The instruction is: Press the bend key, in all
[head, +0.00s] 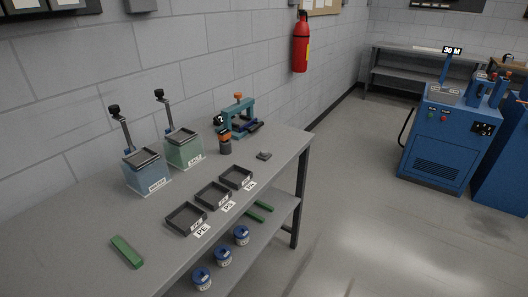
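I cannot make out a key marked bend. A blue floor machine (437,140) at the right, under a "30 M" sign (452,50), has a green button (431,114) and a red button (444,118) on its front, with labels too small to read surely. A dark panel (483,128) is to their right. On the bench, a teal press-like device (238,115) stands at the far end. My gripper is not in view.
The grey bench (85,235) holds two lidded tanks (147,173), three black trays (185,219), a green bar (127,252) and an orange-topped dark item (225,142). Blue-lidded jars (223,256) stand below. The floor (370,215) between bench and machine is clear.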

